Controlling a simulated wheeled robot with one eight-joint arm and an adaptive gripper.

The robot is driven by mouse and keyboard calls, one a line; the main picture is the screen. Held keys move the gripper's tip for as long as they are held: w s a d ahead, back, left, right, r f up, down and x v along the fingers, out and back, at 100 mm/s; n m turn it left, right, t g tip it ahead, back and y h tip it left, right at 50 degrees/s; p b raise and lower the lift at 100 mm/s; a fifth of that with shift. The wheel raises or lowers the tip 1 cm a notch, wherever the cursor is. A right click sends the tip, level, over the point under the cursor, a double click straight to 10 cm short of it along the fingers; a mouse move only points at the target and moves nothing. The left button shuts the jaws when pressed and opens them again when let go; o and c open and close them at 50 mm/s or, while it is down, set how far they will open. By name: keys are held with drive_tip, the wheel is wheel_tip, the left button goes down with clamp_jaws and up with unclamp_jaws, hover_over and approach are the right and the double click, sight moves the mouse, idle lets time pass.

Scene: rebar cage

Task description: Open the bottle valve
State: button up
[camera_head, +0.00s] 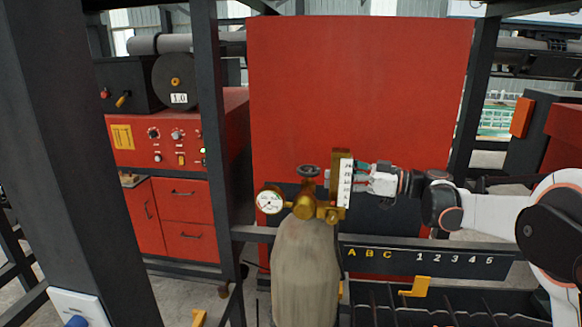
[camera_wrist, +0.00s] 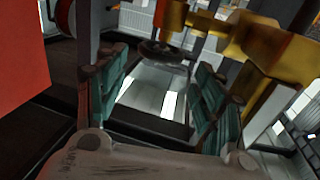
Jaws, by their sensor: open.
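The grey gas bottle (camera_head: 305,268) stands upright in the lower middle of the head view. Brass fittings (camera_head: 305,208) sit on its top, with a round white gauge (camera_head: 270,201) on the left and an upright white scale (camera_head: 345,183) on the right. The dark valve handwheel (camera_head: 308,170) is above the brass body. My gripper (camera_head: 360,177) is just right of the scale, pointing left, its tips partly hidden. In the wrist view my gripper (camera_wrist: 162,66) is open and empty, with the handwheel (camera_wrist: 163,50) ahead between the fingers, apparently apart from them. Brass fittings (camera_wrist: 255,45) show at upper right.
A large red panel (camera_head: 355,90) stands behind the bottle. Dark frame posts (camera_head: 218,130) rise at the left. A rail with letters and numbers (camera_head: 430,258) and a slotted rack (camera_head: 440,303) lie at lower right. A red cabinet (camera_head: 180,215) stands at the left.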

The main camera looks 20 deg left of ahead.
sight(308, 173)
drive_tip(key=a+p, duration=0.1)
drive_tip(key=a, duration=1.1)
drive_tip(key=shift+s+a, duration=0.2)
drive_tip(key=shift+s, duration=0.05)
drive_tip(key=c, duration=0.9)
drive_tip(key=shift+a, duration=0.1)
drive_tip(key=shift+c, duration=0.4)
drive_tip(key=shift+f, duration=0.15)
drive_tip(key=shift+c, duration=0.9)
